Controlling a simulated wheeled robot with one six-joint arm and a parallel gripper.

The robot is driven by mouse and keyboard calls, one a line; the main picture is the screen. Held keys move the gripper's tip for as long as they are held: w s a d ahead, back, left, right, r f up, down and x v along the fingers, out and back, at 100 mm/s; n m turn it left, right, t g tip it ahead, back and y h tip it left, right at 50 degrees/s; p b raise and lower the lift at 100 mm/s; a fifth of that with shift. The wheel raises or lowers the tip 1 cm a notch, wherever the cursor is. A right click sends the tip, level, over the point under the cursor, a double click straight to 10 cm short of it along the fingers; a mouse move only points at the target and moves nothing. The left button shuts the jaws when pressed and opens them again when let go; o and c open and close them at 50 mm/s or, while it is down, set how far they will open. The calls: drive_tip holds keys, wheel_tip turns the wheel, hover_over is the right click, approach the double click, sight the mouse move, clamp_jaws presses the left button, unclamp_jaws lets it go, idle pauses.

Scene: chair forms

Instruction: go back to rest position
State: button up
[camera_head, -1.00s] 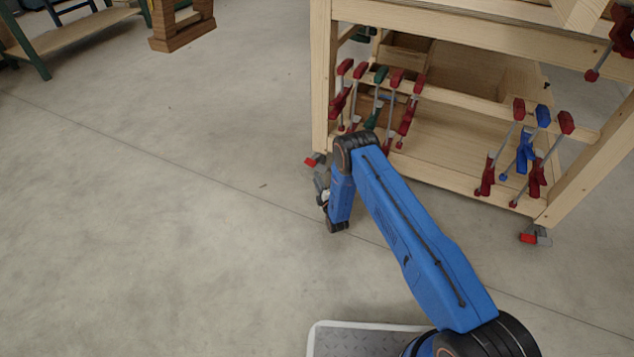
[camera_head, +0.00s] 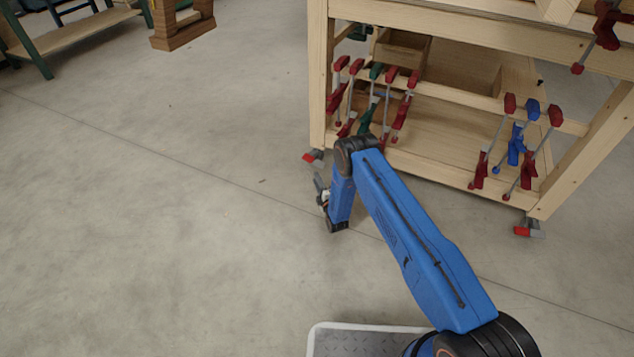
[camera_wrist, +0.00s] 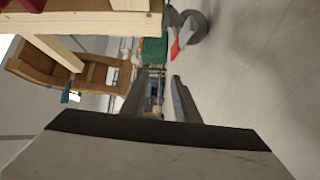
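My blue arm reaches out over the floor in the head view, folded down at its elbow. My gripper (camera_head: 321,188) shows small there, partly hidden by the arm's blue wrist section. In the wrist view my gripper (camera_wrist: 159,80) has its two grey fingers apart, with nothing between them. It appears clear of the wooden cart and touches nothing that I can see.
A wooden cart (camera_head: 450,92) on red-and-grey casters stands at the right, close beyond my arm. Several red, blue and green clamps (camera_head: 514,140) hang on its rail. A wooden piece (camera_head: 182,36) and a green-legged bench (camera_head: 70,38) are upper left. The left floor is clear.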

drive_tip(key=shift+r, duration=0.1)
idle(0.4)
